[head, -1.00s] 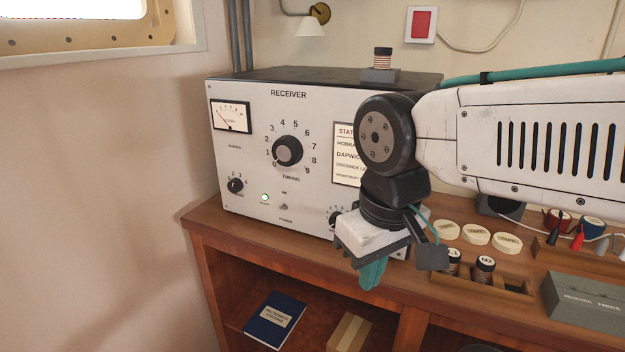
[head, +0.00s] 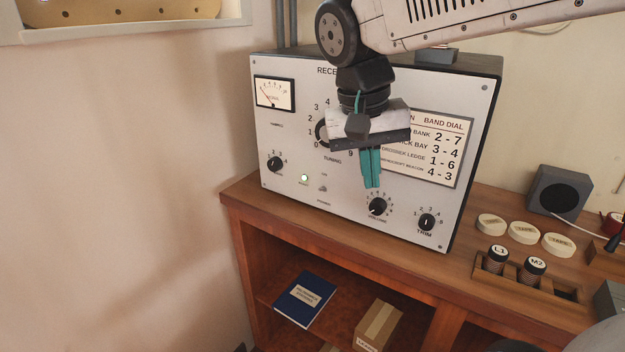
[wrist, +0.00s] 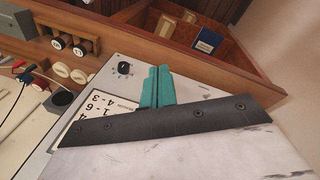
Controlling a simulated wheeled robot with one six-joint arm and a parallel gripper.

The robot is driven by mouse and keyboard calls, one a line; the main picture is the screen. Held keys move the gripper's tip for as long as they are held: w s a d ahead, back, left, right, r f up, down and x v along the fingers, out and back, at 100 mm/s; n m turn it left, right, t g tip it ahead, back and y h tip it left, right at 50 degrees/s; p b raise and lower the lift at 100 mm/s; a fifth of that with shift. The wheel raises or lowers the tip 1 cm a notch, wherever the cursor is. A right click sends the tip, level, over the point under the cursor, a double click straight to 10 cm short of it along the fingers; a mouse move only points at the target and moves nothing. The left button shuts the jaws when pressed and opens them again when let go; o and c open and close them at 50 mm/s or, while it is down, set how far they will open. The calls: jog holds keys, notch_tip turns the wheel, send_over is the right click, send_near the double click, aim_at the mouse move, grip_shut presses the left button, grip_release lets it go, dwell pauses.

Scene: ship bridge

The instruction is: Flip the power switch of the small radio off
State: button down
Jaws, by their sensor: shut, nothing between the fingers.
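The radio is a grey receiver (head: 285,130) on the wooden desk; its face also shows in the wrist view (wrist: 117,85). I cannot tell clearly which way the toggle points. My gripper (head: 371,186) is shut and empty, its teal fingers pointing down in front of the face, right of the switch and above a black knob (head: 377,206). The fingers also show in the wrist view (wrist: 155,68), where the switch is not visible.
The tuning knob is partly hidden behind my gripper. A trim knob (head: 427,222) is further right. On the desk are a speaker (head: 560,191), round cream discs (head: 524,232) and a coil rack (head: 490,281). A blue book (head: 304,299) lies on the shelf below. Space left of the radio is clear.

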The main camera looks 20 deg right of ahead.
aim_at(319, 188)
jog(key=w+a+m+h, duration=0.2)
jog(key=w+a+m, duration=0.1)
jog(key=w, duration=0.7)
jog(key=w+a+m+h, duration=0.1)
jog(key=w+a+m, duration=0.3)
jog(key=w, duration=0.6)
jog(key=shift+w+a+r+h, duration=0.2)
jog(key=shift+a+h, duration=0.2)
jog(key=shift+a, duration=0.55)
jog(key=x, duration=1.4)
jog(key=shift+s, duration=0.35)
jog(key=shift+a, duration=0.1)
